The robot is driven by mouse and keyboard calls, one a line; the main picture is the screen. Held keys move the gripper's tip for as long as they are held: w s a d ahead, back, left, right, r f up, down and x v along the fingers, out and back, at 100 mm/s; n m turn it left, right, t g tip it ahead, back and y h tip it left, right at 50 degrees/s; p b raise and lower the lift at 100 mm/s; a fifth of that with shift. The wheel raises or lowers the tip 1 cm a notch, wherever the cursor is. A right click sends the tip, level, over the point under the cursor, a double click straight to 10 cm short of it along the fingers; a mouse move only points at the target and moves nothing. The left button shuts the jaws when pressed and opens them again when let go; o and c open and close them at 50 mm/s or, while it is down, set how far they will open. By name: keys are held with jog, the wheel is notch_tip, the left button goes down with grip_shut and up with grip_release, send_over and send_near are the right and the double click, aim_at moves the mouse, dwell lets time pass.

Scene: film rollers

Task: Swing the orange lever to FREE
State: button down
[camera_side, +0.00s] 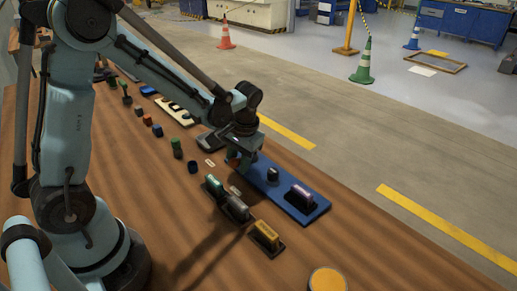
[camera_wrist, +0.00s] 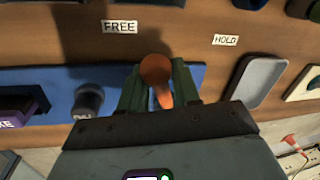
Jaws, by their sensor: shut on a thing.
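The orange lever (camera_wrist: 156,68) stands between my two dark green fingers in the wrist view, its round knob toward the top of the picture. My gripper (camera_wrist: 160,90) is shut on it. The FREE label (camera_wrist: 120,27) lies above and left of the knob, the HOLD label (camera_wrist: 226,40) above and right. The knob sits between the two labels, somewhat nearer FREE in the picture. In the side view my gripper (camera_side: 240,162) is down at the far-left end of the blue base plate (camera_side: 262,188); the lever is mostly hidden there.
A black knob (camera_wrist: 88,98) stands on the plate close left of my gripper. A purple-topped roller block (camera_side: 300,195) is at the plate's near end. A grey tray (camera_wrist: 262,78) lies to the right. Green and grey blocks (camera_side: 214,185) stand on the wooden table nearby.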

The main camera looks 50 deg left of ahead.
aim_at(248, 177)
jog(key=shift+d+n, duration=0.35)
jog(key=shift+n, duration=0.15)
jog(key=shift+d, duration=0.1)
jog(key=c, duration=1.1)
grip_release()
jog(key=shift+o, duration=0.2)
notch_tip(248, 177, up, 12)
jog(key=d, duration=0.2)
jog(key=shift+w, duration=0.45)
